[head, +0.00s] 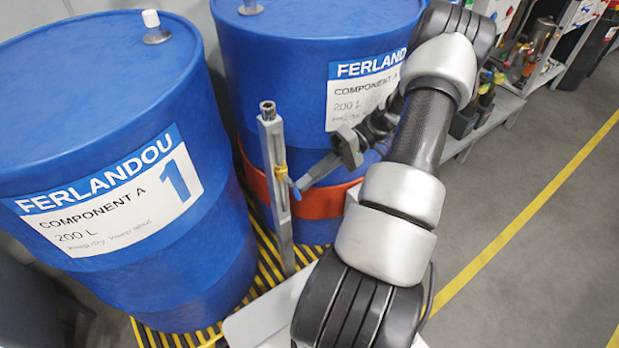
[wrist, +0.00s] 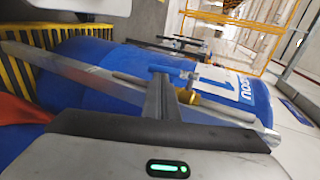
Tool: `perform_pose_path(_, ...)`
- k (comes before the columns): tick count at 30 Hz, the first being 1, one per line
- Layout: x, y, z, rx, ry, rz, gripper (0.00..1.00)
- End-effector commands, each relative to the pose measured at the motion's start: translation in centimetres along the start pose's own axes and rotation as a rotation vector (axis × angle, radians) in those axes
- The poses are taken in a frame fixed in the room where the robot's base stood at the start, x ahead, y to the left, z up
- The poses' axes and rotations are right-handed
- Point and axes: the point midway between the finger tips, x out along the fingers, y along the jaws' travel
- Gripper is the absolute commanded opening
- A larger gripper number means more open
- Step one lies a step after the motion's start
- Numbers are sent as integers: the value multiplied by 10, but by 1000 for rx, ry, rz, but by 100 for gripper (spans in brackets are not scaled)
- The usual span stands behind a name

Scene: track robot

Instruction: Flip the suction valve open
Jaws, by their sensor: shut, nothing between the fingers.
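The suction valve is a small brass body (head: 281,171) on an upright grey post (head: 272,140) between the two blue drums. Its blue lever (head: 294,189) points down and to the right in the head view. My gripper (head: 302,184) is shut and empty, its fingertips close beside the lever; I cannot tell whether they touch it. In the wrist view the brass body (wrist: 190,97) shows just right of my fingertips (wrist: 162,82), and a small blue piece, likely the lever (wrist: 166,69), shows just beyond them.
A blue drum labelled 1 (head: 100,130) stands at the left, another drum (head: 300,60) behind the post with an orange band (head: 320,203). Yellow-black striped flooring (head: 265,265) lies beneath. A bench with tools (head: 490,125) stands at the right; the grey floor there is clear.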

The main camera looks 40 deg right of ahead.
Motion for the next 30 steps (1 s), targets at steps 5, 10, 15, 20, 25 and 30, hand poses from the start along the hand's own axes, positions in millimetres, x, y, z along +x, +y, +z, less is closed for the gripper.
perform_pose_path(5, -2, -6, 0, 0, 0, 1, 0)
perform_pose_path(10, -5, -14, 0, 0, 0, 1, 0)
perform_pose_path(15, -6, -15, 0, 1, 0, 1, 0)
perform_pose_path(20, -5, -15, 0, 0, 0, 1, 0)
perform_pose_path(25, -13, -15, -1, 0, 1, 3, 0)
perform_pose_path(30, -43, -15, -1, -1, 3, 5, 0)
